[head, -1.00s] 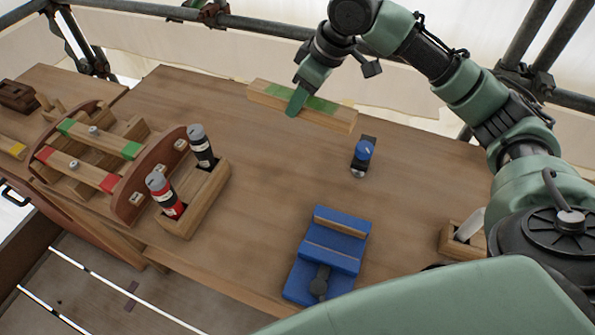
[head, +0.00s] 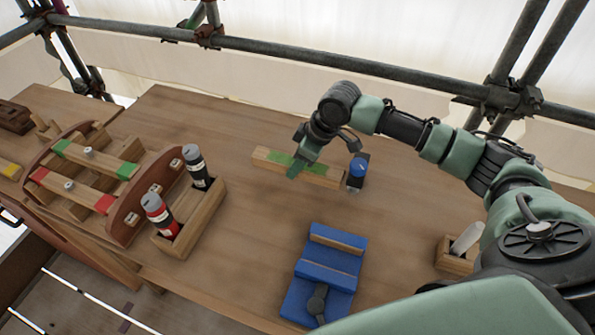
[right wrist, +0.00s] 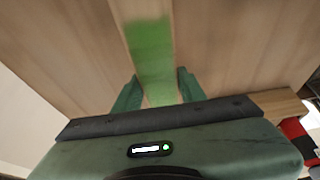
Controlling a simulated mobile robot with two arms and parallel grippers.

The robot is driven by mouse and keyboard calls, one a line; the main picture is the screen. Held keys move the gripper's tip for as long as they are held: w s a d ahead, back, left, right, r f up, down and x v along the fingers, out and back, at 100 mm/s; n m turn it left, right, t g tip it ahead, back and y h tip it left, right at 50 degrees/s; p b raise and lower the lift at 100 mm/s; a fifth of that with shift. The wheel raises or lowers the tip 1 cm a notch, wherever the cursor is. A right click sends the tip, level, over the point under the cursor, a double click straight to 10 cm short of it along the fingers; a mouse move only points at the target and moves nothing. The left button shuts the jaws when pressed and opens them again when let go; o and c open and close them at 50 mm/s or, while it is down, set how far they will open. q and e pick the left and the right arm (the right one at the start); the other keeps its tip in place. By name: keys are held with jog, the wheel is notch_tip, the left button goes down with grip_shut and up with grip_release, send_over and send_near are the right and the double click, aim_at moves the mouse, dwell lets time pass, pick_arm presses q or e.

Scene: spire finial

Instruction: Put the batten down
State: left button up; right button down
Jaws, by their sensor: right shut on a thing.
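The batten (head: 325,175) is a pale wooden bar with a green patch at its middle. It is low over the back middle of the bench, or on it; I cannot tell whether its underside touches the wood. My right gripper (head: 295,170) is shut on it at the green patch. In the right wrist view the batten (right wrist: 150,50) runs between the two fingers of the right gripper (right wrist: 156,88), one on each side. My left gripper is not in view.
A blue fixture (head: 330,262) is at the front. A wooden holder (head: 205,215) with two bottles and a curved frame (head: 130,205) with red- and green-marked bars are left. The bench centre is clear.

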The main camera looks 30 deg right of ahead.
aim_at(297, 186)
jog(key=shift+f, duration=1.9)
jog(key=shift+f, duration=0.15)
jog(key=shift+f, duration=0.15)
jog(key=shift+s+a+f, duration=0.1)
jog(key=shift+s+f, duration=0.1)
jog(key=shift+f, duration=0.1)
jog(key=c, duration=1.1)
grip_release()
jog(key=shift+f, duration=0.1)
jog(key=shift+o, duration=1.3)
jog(key=shift+s+a+f, duration=0.1)
jog(key=shift+r, duration=0.45)
jog(key=v, duration=1.2)
jog(key=shift+w+r+b, duration=0.25)
jog(key=shift+r+b, duration=0.05)
jog(key=shift+r, duration=0.1)
